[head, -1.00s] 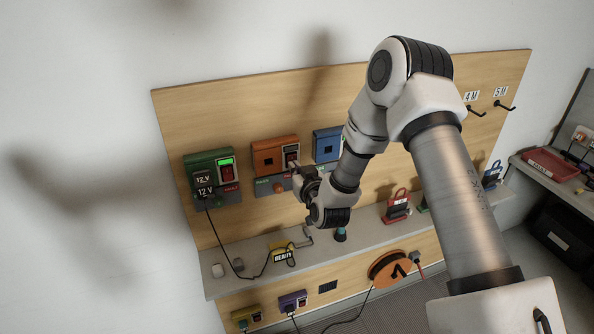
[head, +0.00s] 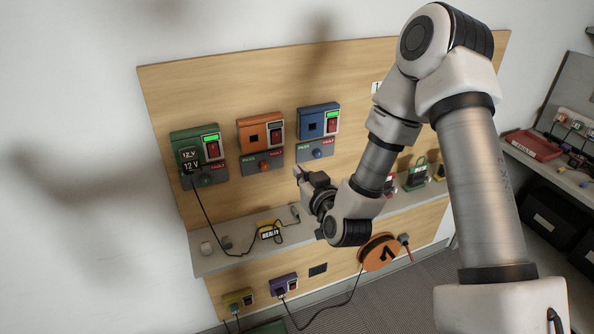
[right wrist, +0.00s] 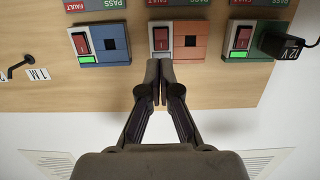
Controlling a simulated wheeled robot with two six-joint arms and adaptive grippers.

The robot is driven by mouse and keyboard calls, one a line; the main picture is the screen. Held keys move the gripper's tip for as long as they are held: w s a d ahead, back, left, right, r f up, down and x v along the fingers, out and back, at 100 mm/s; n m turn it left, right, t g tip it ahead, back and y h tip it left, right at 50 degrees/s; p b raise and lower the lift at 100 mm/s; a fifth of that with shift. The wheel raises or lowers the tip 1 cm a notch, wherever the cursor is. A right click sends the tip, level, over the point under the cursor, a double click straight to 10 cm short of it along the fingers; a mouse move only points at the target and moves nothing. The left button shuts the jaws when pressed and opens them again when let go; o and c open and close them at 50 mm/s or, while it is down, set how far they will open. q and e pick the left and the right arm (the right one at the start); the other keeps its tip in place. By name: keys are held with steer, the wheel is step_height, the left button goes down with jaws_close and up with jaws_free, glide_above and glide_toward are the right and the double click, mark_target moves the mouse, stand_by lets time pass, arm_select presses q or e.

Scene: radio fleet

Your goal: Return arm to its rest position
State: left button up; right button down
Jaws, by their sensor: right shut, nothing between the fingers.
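My right gripper (head: 299,176) is shut and empty. In the head view it hangs in front of the board, low and to the right of the orange unit (head: 252,134). In the right wrist view the closed fingertips (right wrist: 158,66) point at the orange unit (right wrist: 187,40) near its red switch, and the gap is hard to judge. The orange unit's small display looks unlit. The green unit (head: 189,153) and the blue unit (head: 311,119) each show a lit green display. My left gripper is not in view.
A wooden board (head: 220,85) carries the units. An orange reel (head: 378,252) hangs below. A side bench with a red tray (head: 531,144) stands at right.

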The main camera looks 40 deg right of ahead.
steer(key=s+a+f+n+g+y, duration=0.1)
steer(key=s+a+f+n+g, duration=0.2)
steer(key=f, duration=0.7)
steer(key=s+a+f+n+g+y, duration=0.1)
steer(key=s+a+f+g+y, duration=0.25)
steer(key=f, duration=0.75)
steer(key=s+a+f+g, duration=0.1)
steer(key=s+f+g, duration=0.2)
steer(key=s, duration=0.4)
steer(key=s+a+f+m+g, duration=0.1)
steer(key=s+a+f+g, duration=0.1)
steer(key=s, duration=0.5)
steer(key=s+a+f+g, duration=0.2)
steer(key=s+f+g, duration=0.2)
steer(key=s, duration=0.4)
steer(key=shift+f+m+h, duration=0.35)
steer(key=shift+f+m, duration=0.05)
steer(key=shift+f, duration=0.4)
